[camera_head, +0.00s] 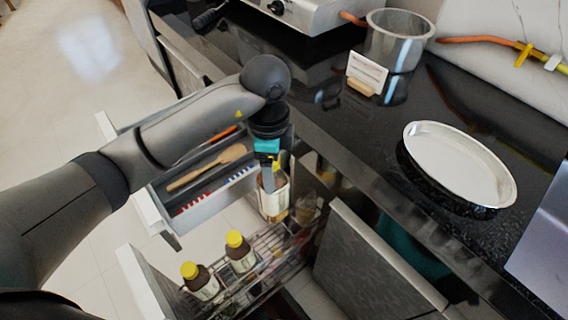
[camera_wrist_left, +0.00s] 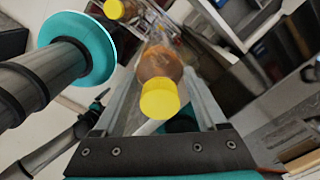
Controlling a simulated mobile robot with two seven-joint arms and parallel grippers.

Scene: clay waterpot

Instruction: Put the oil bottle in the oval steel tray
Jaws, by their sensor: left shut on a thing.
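My left gripper (camera_head: 268,172) is shut on a brown oil bottle (camera_head: 274,200) with a pale label and holds it above the pulled-out wire rack. In the left wrist view the bottle (camera_wrist_left: 160,64) sits between the two fingers of the left gripper (camera_wrist_left: 161,85), with its yellow cap toward the camera. In the head view the arm and gripper hide the bottle's top. The oval steel tray (camera_head: 461,166) lies on the black counter at the right, apart from the bottle, and looks empty. My right gripper is not in view.
Two yellow-capped bottles (camera_head: 201,282) (camera_head: 241,253) stand in the wire rack (camera_head: 262,272). An open drawer (camera_head: 209,203) holds a wooden spoon. A steel pot (camera_head: 398,40) and a small card stand (camera_head: 366,74) are on the counter. An open cabinet front (camera_head: 372,268) lies between rack and counter.

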